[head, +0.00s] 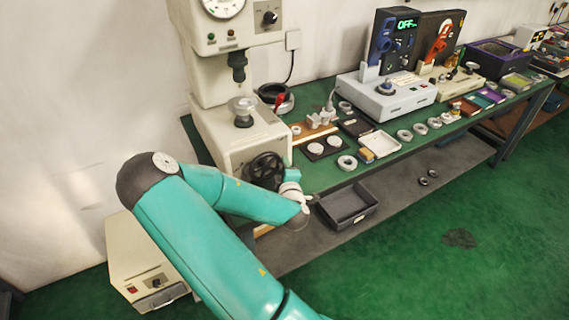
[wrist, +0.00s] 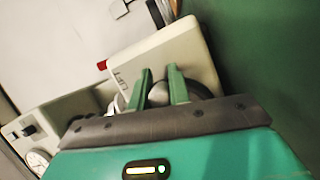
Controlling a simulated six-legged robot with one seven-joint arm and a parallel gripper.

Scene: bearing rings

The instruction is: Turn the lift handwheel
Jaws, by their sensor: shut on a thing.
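The lift handwheel (head: 266,170) is a black spoked wheel on the front of a cream bench press (head: 222,140) in the head view. My gripper (head: 287,174) is at the wheel's right side, partly hidden by my arm. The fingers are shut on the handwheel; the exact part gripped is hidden.
A dark empty tray (head: 347,206) lies below and right of my gripper. The green bench (head: 395,160) holds several rings, a white tray (head: 380,145) and a grey instrument (head: 386,97). A cream box (head: 146,268) stands at lower left. The green floor at right is largely clear.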

